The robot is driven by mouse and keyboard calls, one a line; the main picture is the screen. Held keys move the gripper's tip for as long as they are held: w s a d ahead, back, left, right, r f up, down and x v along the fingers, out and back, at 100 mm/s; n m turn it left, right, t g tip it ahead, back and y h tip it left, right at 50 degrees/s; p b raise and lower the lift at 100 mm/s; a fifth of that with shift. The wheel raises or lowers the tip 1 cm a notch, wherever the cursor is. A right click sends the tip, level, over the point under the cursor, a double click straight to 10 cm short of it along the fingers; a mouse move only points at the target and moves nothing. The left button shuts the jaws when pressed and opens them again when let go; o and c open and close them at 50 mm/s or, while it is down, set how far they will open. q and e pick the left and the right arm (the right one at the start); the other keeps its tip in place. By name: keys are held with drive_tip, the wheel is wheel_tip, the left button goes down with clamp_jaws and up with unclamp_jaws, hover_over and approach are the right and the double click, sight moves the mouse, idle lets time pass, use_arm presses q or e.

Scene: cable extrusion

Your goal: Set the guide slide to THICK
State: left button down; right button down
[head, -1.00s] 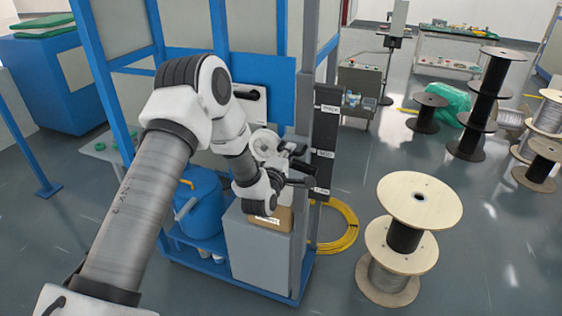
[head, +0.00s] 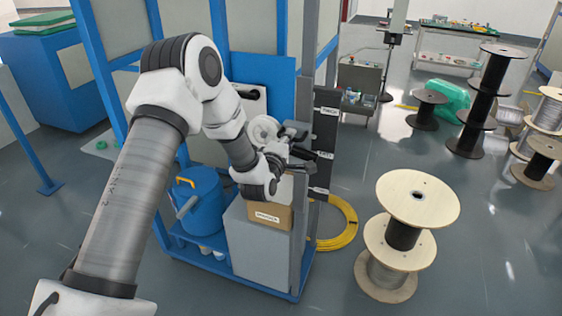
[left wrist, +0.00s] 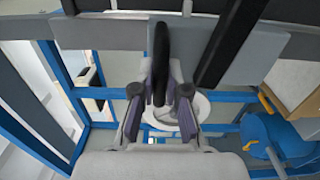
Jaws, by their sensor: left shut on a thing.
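The guide slide's dark label plate (head: 325,130) stands upright on the grey post of the blue machine in the head view. It has white labels: THICK at the top, one in the middle and one at the bottom. My left gripper (head: 304,159) is at about the height of the middle label, just left of the plate. It is shut on the slide's black handle (left wrist: 161,62), which runs between the two fingers in the left wrist view. The slide's seat behind the gripper is mostly hidden. My right gripper is not in view.
A cardboard box (head: 270,214) sits on a grey cabinet (head: 258,252) below the gripper. A blue bucket (head: 201,205) stands to its left. A yellow cable coil (head: 345,228) and wooden spools (head: 418,200) are on the floor to the right.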

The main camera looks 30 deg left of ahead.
use_arm(q)
drive_tip(key=shift+r+p, duration=1.95)
drive_tip(key=shift+r, duration=2.55)
drive_tip(key=c, duration=1)
unclamp_jaws()
drive_tip(key=shift+c, duration=0.2)
drive_tip(key=shift+f, duration=0.1)
drive_tip(key=b+v, duration=0.1)
drive_tip(key=v, duration=0.7)
drive_tip(key=shift+b, duration=0.35)
drive_tip(key=shift+f, duration=0.1)
